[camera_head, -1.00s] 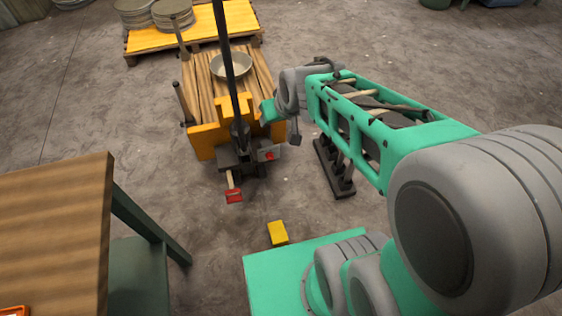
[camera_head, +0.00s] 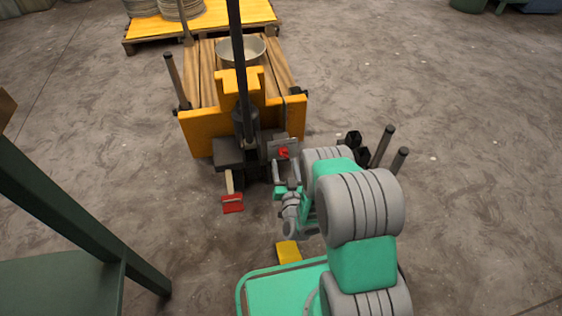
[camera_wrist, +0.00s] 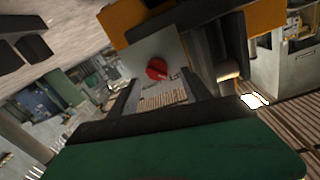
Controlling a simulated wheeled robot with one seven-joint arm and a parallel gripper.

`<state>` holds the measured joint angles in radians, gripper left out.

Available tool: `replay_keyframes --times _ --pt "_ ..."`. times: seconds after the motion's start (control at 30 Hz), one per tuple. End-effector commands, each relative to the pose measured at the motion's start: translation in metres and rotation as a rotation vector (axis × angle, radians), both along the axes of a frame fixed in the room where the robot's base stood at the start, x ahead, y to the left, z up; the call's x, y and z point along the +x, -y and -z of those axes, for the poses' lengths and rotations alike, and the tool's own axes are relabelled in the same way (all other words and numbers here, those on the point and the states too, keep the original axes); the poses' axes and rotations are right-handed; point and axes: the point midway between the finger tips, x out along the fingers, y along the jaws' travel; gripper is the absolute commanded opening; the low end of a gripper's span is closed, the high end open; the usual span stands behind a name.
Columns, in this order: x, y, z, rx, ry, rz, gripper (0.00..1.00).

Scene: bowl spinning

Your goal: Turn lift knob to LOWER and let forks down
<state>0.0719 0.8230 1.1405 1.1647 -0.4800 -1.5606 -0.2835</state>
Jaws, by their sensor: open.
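The red lift knob (camera_head: 284,153) sits on a grey plate (camera_head: 281,146) at the right of the mast foot on the yellow pallet truck (camera_head: 202,132). In the wrist view the knob (camera_wrist: 157,68) is on its pale plate, beyond and between my fingers. My gripper (camera_head: 287,184) is open just in front of the knob, and its fingers (camera_wrist: 152,97) appear not to touch it. The forks are hidden under a wooden pallet (camera_head: 203,75) that carries a metal bowl (camera_head: 241,49).
A red pedal (camera_head: 232,203) juts out at the truck's front left. A yellow block (camera_head: 288,252) lies on the floor near my base. A green table frame (camera_head: 70,215) stands at left. Floor at right is mostly clear.

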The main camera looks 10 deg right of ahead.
Motion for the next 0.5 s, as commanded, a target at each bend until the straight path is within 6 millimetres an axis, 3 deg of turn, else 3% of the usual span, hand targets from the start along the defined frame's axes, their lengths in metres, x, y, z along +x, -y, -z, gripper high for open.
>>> replay_keyframes --times 0.1,0.23,0.5 --pt "0.022 0.006 0.005 0.000 -0.004 0.006 0.57" --pt "0.035 0.006 0.003 0.000 -0.004 0.006 0.57" --pt "0.043 0.004 0.002 0.000 -0.005 0.001 0.57"
